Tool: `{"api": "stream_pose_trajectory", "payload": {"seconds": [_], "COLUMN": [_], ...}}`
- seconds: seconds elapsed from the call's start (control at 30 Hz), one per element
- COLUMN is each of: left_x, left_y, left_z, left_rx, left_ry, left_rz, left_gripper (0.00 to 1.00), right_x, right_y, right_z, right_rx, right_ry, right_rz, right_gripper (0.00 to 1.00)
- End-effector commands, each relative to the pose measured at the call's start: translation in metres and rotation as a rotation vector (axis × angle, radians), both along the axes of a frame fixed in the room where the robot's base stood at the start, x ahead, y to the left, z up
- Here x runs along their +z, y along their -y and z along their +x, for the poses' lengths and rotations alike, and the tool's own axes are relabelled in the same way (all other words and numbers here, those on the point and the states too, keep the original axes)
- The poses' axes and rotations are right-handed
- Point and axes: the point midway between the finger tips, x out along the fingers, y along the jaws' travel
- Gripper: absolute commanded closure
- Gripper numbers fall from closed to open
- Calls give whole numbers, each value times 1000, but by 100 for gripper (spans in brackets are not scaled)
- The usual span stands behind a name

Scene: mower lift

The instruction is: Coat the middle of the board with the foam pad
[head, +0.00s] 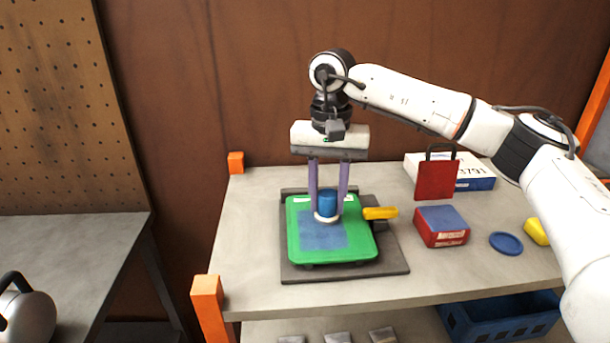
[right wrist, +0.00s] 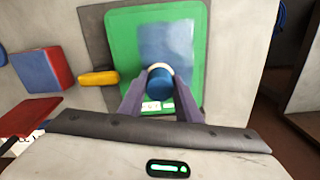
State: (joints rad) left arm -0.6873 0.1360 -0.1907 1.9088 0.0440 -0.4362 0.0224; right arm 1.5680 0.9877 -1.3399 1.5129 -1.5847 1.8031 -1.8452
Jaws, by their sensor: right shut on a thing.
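The green board (head: 365,245) lies flat on a dark grey base (head: 395,262) on the table. A blue patch (head: 322,238) covers much of its middle; it also shows in the right wrist view (right wrist: 165,38). The foam pad (head: 327,203) has a blue grip and a pale round foot. My right gripper (head: 328,200) is shut on the grip and holds the pad upright at the far part of the blue patch. I cannot tell whether the foot touches the board. In the right wrist view the pad (right wrist: 160,84) sits between the fingers. My left gripper is not in view.
A yellow handle (head: 380,213) sticks out at the board's right side. Further right are a blue-topped red box (head: 442,236), a blue disc (head: 506,243), a red panel with a black handle (head: 436,180), and a white-and-blue box (head: 478,184). The table left of the board is clear.

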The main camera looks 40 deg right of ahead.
Motion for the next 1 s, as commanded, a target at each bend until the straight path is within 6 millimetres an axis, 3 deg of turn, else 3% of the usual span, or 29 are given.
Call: {"api": "stream_pose_trajectory", "payload": {"seconds": [0.3,0.47,0.57,1.0], "left_x": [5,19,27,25], "left_y": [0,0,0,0], "left_z": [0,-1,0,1], "left_rx": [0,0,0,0], "left_ry": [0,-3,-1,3], "left_rz": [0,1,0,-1], "left_gripper": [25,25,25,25], "right_x": [0,29,35,71], "right_y": [23,22,22,27], "right_z": [-2,-1,-2,-6], "right_rx": [3,6,5,-5], "right_ry": [-2,3,-1,1], "right_rz": [-2,0,-1,0], "right_gripper": [91,91,91,91]}}
